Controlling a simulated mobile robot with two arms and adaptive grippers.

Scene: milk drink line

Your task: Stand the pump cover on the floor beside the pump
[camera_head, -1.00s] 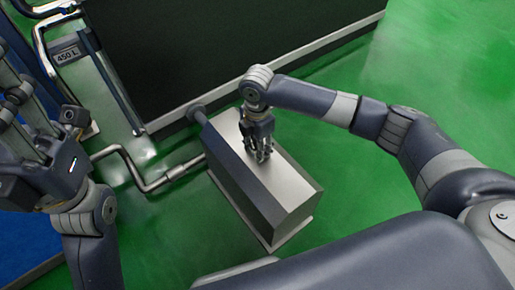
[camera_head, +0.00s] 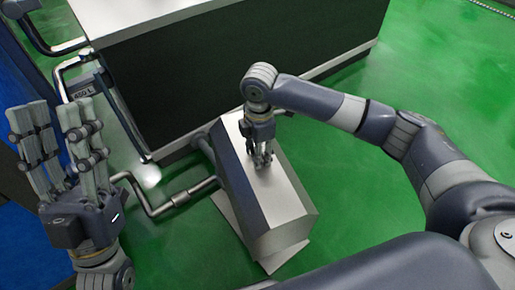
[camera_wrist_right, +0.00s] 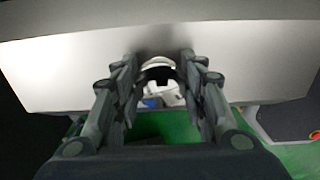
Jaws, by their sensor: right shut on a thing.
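The pump cover (camera_head: 286,198) is a long box with a bright metal top and darker sides, in the middle of the head view. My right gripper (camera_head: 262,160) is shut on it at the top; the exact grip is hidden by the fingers. The cover sits slightly askew over a flat base plate (camera_head: 274,262), whose edges show below it. In the right wrist view, the cover's metal face (camera_wrist_right: 60,70) spans the picture behind the fingers (camera_wrist_right: 160,62). The pump itself is hidden. My left gripper (camera_head: 54,112) is open and empty at the left, apart from the cover.
A large dark tank or cabinet (camera_head: 220,80) with a metal top stands behind the cover. Green floor (camera_head: 370,200) is clear to the right.

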